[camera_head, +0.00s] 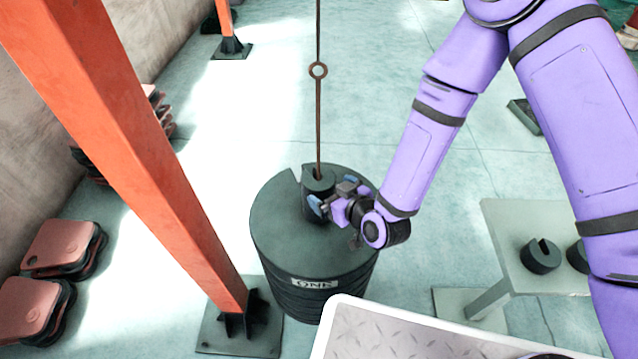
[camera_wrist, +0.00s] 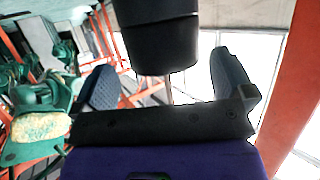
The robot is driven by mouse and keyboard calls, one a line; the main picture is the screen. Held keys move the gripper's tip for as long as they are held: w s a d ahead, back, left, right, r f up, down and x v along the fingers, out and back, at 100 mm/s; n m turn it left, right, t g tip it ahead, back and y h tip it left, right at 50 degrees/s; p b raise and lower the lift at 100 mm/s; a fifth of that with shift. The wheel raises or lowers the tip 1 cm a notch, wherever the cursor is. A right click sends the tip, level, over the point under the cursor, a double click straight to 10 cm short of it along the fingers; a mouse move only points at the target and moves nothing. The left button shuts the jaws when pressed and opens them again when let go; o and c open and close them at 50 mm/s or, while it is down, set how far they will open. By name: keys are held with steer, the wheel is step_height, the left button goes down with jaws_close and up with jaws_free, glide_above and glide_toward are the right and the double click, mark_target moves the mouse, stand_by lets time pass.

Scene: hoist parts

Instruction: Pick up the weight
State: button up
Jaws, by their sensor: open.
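A small dark slotted weight (camera_head: 316,181) sits around a thin rusty rod (camera_head: 318,120), on top of a large dark drum-shaped stack (camera_head: 275,225). My gripper (camera_head: 330,199) is at the right front side of this weight, with its blue fingers open beside it. In the wrist view the dark cylinder (camera_wrist: 158,38) shows at the top, between and beyond the two spread fingers of my gripper (camera_wrist: 162,75). Whether the fingers touch the weight I cannot tell. The weight's right side is partly hidden by my gripper.
An orange post (camera_head: 150,160) stands close left of the stack. A grey table (camera_head: 515,220) at the right bears dark slotted weights (camera_head: 540,256). Reddish plates (camera_head: 62,245) lie by the left wall. The floor behind the stack is mostly clear.

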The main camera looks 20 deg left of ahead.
mark_target(321, 184)
steer(key=x, duration=0.3)
steer(key=shift+w+a+r, duration=0.15)
steer(key=shift+a+r, duration=0.05)
steer(key=shift+a, duration=0.15)
steer(key=shift+w+a+f, duration=0.25)
steer(key=shift+w+a, duration=0.15)
steer(key=shift+a, duration=0.1)
steer(key=shift+c, duration=0.2)
